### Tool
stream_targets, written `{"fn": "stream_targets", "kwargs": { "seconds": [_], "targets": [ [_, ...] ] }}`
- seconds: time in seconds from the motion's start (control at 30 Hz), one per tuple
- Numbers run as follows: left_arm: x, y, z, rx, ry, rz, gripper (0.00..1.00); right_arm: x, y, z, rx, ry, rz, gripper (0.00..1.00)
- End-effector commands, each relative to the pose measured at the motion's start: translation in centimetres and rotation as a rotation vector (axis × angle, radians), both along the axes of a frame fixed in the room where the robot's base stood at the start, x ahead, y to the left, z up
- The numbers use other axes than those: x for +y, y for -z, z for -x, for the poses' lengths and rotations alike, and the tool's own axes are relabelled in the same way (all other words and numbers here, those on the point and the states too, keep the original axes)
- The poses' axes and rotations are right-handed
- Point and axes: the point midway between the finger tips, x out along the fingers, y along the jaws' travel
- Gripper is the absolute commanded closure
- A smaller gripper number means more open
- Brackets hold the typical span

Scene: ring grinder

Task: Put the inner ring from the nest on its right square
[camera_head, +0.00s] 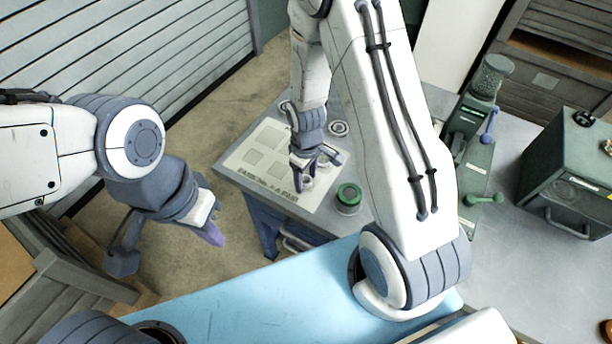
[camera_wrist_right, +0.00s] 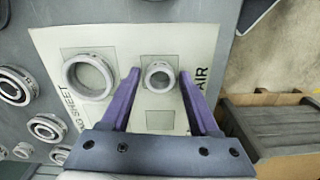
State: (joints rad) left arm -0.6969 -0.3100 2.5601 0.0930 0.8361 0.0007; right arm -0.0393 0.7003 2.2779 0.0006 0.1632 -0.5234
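In the right wrist view a small pale ring (camera_wrist_right: 159,65) lies on a square of the white printed sheet (camera_wrist_right: 120,40). A larger pale ring (camera_wrist_right: 70,76) lies on a bigger square to its left. My right gripper (camera_wrist_right: 161,72) is open, its purple fingers on either side of the small ring, with visible gaps. In the head view my right gripper (camera_head: 314,170) is low over the right end of the sheet (camera_head: 240,157) and partly hides the rings. My left gripper (camera_head: 210,228) hangs left of the table; its opening is unclear. I cannot identify the nest for certain.
A round green-topped piece (camera_head: 348,195) stands beside the sheet. Several bearings, one at the left (camera_wrist_right: 47,128), lie on the grey table. A green machine (camera_head: 470,130) and a green cabinet (camera_head: 570,175) stand to the right. Other squares on the sheet are bare.

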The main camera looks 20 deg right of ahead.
Motion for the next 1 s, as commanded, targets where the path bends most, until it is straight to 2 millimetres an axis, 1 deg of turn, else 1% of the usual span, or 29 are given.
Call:
{"fn": "stream_targets", "kwargs": {
  "seconds": [0.3,0.4,0.47,0.57,0.8,0.9,1.0],
  "targets": [
    [0.0,-0.1,0.0,0.000,0.000,0.000,1.00,0.0,-0.1,0.0,0.000,0.000,0.000,0.26],
    [0.0,-0.6,0.0,0.000,0.000,0.000,1.00,0.0,-0.7,0.0,0.000,0.000,0.000,0.26],
    [0.0,-0.2,0.0,0.000,0.000,0.000,1.00,0.0,-1.0,-0.1,-0.004,0.000,0.000,0.26],
    [0.0,0.1,0.0,0.000,0.000,0.000,1.00,0.0,-2.5,-0.2,-0.007,0.000,-0.001,0.26],
    [0.0,0.6,0.0,0.000,0.000,0.000,1.00,0.0,-7.4,-0.2,-0.008,0.000,0.000,0.26],
    [0.0,0.8,0.0,0.000,0.000,0.000,1.00,0.0,-9.3,-0.1,-0.007,0.000,-0.001,0.26],
    [0.0,0.9,0.0,0.000,0.001,0.000,1.00,0.0,-10.8,-0.1,-0.005,0.000,0.000,0.26]
  ]
}}
